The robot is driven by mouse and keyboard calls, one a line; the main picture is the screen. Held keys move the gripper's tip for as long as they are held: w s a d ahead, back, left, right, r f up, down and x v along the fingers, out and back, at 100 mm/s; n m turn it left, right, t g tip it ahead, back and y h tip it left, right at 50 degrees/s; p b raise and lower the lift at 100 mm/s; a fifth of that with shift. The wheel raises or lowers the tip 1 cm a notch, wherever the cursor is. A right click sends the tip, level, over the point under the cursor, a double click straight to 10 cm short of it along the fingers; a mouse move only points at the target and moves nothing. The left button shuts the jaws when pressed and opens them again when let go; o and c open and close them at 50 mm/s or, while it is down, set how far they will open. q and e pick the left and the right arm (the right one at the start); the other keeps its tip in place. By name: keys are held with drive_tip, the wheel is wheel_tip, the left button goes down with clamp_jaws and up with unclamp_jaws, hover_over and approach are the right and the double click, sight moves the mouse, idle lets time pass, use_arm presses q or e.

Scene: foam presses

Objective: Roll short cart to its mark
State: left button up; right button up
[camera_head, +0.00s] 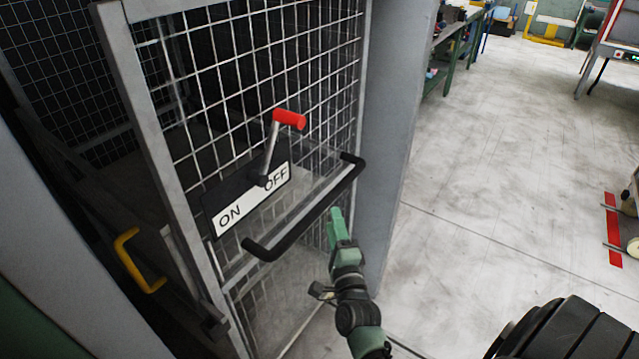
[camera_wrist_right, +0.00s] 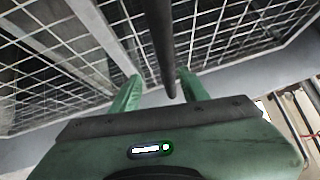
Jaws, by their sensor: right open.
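A black bar handle (camera_head: 305,212) with bent ends stands out in front of a grey-framed wire mesh panel (camera_head: 225,70). I cannot tell whether this handle and panel belong to the short cart. My right gripper (camera_head: 337,216) is open at the right part of the handle, just below it. In the right wrist view the black handle (camera_wrist_right: 160,40) runs between the two green fingertips of my gripper (camera_wrist_right: 158,78), with gaps on both sides. A red strip (camera_head: 613,230) lies on the floor at the right edge; I cannot tell whose mark it is.
An ON/OFF plate (camera_head: 228,214) with a red-tipped lever (camera_head: 288,119) is close above the handle. A grey post (camera_head: 388,130) stands right of the panel. A yellow handle (camera_head: 128,262) is at lower left. Green workbenches (camera_head: 462,50) stand behind. The pale floor (camera_head: 490,170) is largely clear.

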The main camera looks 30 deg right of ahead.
sight(328, 201)
drive_tip(key=shift+w+d+r, duration=0.2)
drive_tip(key=shift+w+r, duration=0.3)
drive_tip(key=shift+r, duration=0.3)
drive_tip(key=p+x, duration=0.1)
drive_tip(key=x, duration=0.4)
drive_tip(key=shift+f+p, duration=0.1)
drive_tip(key=shift+p, duration=0.25)
drive_tip(key=shift+w+d, duration=0.2)
drive_tip(key=shift+w, duration=0.3)
use_arm(q)
drive_tip(key=shift+s+a+r, duration=0.15)
drive_tip(key=shift+r, duration=0.35)
drive_tip(key=shift+s+a+r, duration=0.15)
drive_tip(key=shift+r, duration=0.3)
use_arm(e)
clamp_jaws()
use_arm(q)
drive_tip(key=shift+a, duration=0.1)
